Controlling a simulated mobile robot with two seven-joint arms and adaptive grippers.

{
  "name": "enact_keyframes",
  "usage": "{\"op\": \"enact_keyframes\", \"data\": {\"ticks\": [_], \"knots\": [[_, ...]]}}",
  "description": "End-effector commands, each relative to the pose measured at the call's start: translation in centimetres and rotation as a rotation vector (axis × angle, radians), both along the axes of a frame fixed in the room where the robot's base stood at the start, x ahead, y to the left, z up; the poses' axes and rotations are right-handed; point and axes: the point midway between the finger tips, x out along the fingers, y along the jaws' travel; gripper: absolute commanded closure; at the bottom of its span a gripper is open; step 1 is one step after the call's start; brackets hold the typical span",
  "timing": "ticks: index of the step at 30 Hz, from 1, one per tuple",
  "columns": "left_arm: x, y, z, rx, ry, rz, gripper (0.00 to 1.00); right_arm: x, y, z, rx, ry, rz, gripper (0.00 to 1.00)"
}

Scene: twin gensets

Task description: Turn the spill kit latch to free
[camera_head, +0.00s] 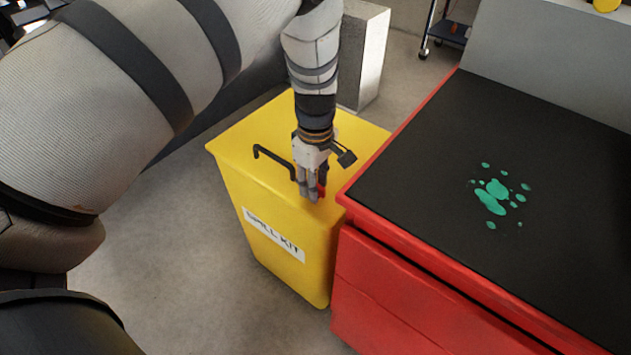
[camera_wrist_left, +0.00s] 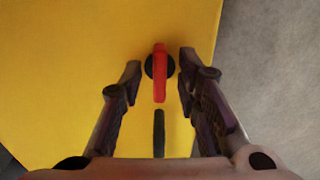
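The yellow spill kit bin (camera_head: 285,215) stands on the floor, with a "SPILL KIT" label on its front. Its latch is a red handle on a dark round base, and a bit of the red latch (camera_head: 320,192) shows beside my left fingers. In the left wrist view the red latch (camera_wrist_left: 160,75) points along the picture's up-down direction. My left gripper (camera_head: 312,197) is over the lid, pointing down. In the wrist view its fingers (camera_wrist_left: 158,80) are apart, one on each side of the latch, with gaps to it. My right gripper is not in view.
A black bent handle (camera_head: 272,156) rises from the lid. A red cabinet (camera_head: 400,290) with a black top (camera_head: 430,160) and green splashes (camera_head: 492,195) stands close on the right. A grey block (camera_head: 366,60) stands behind. Floor at front left is clear.

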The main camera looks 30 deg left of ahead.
Motion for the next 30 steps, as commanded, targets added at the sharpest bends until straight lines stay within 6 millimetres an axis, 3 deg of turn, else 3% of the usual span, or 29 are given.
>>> {"op": "enact_keyframes", "data": {"ticks": [4, 9, 15, 19, 30], "knots": [[0.2, 0.0, 2.1, 0.001, -0.005, -0.001, 0.70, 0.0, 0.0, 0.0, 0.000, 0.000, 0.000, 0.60], [0.2, 0.0, 6.8, 0.002, -0.006, 0.000, 0.70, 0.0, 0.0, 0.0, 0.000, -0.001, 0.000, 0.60], [0.1, 0.0, 10.9, 0.002, -0.002, -0.001, 0.70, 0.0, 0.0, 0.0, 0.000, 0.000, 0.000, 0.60], [0.0, 0.0, 11.9, 0.000, 0.000, 0.001, 0.70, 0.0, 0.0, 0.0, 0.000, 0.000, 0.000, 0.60], [0.0, 0.0, 12.0, 0.000, 0.000, 0.000, 0.70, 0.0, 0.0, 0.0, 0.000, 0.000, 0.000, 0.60]]}}
